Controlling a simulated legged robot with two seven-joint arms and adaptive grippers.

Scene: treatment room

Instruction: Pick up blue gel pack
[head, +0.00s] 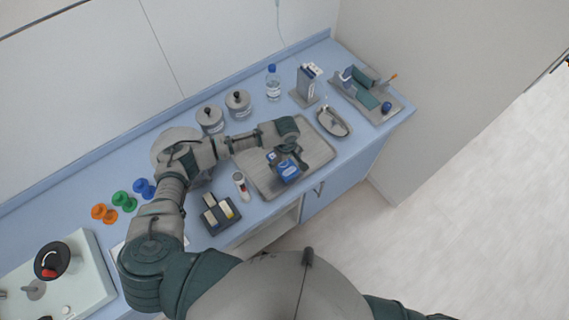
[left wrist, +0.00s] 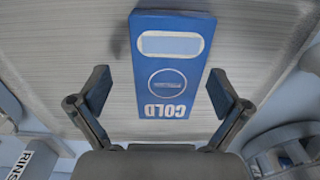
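The blue gel pack (head: 288,172) lies on the grey tray (head: 318,154) near its front edge. In the left wrist view the pack (left wrist: 168,72) is a flat blue rectangle with a pale window and the word COLD. My left gripper (head: 285,155) is over the tray, right at the pack. In the left wrist view its two fingers (left wrist: 163,94) are spread, one to each side of the pack's lower part. A gap shows on the left, and the right finger is close to the pack's edge. My right gripper is not in view.
A small box holder (head: 222,222) and a white tube (head: 241,184) stand left of the tray. A kidney dish (head: 333,122) and an instrument tray (head: 380,117) are to the right. Lidded jars (head: 238,102) and a bottle (head: 272,82) stand behind.

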